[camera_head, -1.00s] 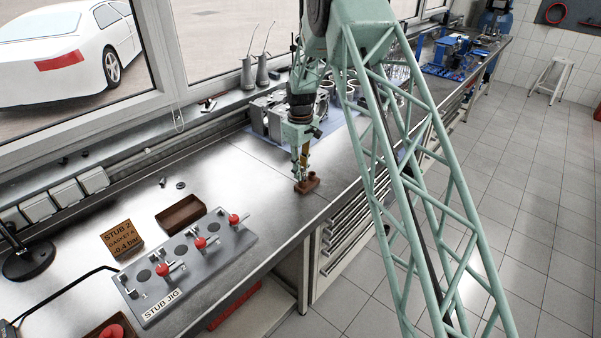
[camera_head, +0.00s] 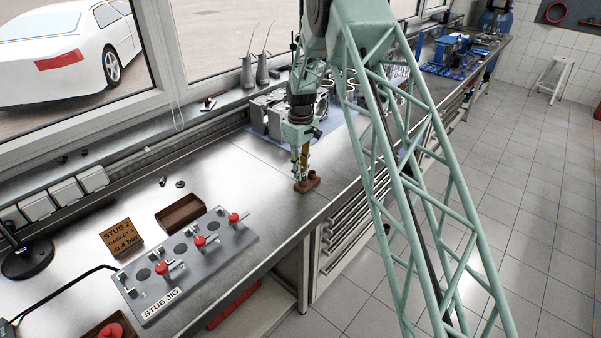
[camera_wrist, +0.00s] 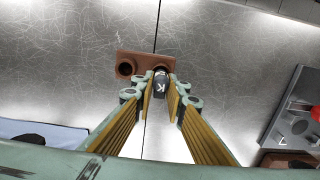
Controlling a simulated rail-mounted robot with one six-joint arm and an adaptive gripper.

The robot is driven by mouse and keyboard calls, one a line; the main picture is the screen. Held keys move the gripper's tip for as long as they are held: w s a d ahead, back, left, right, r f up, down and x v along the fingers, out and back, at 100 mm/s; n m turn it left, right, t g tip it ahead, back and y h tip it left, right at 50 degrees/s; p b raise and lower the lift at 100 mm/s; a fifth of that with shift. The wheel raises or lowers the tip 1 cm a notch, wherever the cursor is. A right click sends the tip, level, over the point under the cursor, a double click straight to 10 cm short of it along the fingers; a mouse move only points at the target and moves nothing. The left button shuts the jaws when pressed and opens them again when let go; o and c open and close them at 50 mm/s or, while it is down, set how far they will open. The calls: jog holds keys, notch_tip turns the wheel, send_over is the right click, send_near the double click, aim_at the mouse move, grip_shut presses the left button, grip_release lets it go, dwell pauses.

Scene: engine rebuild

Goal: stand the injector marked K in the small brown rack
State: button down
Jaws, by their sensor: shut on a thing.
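The small brown rack (camera_wrist: 136,56) lies on the steel bench in the wrist view, with one open round hole at its left end. It also shows in the head view (camera_head: 310,182), directly below my gripper. The injector marked K (camera_wrist: 160,82) is dark with a white K on its top. My gripper (camera_wrist: 164,100) is shut on it, at the right end of the rack. In the head view my gripper (camera_head: 300,178) points straight down. The injector's lower end is hidden, so I cannot tell how deep it sits in the rack.
The grey stub jig (camera_head: 215,262) with red knobs stands on the bench front left. A brown tray (camera_head: 180,213) and a brown sign block (camera_head: 121,238) lie behind it. Engine parts (camera_head: 268,115) stand behind my gripper. Bare bench surrounds the rack.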

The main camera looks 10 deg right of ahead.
jog(key=shift+f, duration=0.2)
dwell(0.4)
jog(key=c, duration=2.5)
grip_release()
jog(key=shift+c, duration=0.2)
jog(key=shift+r, duration=0.1)
jog(key=shift+r+p, duration=0.95)
jog(key=shift+r, duration=2.7)
jog(key=shift+r, duration=0.1)
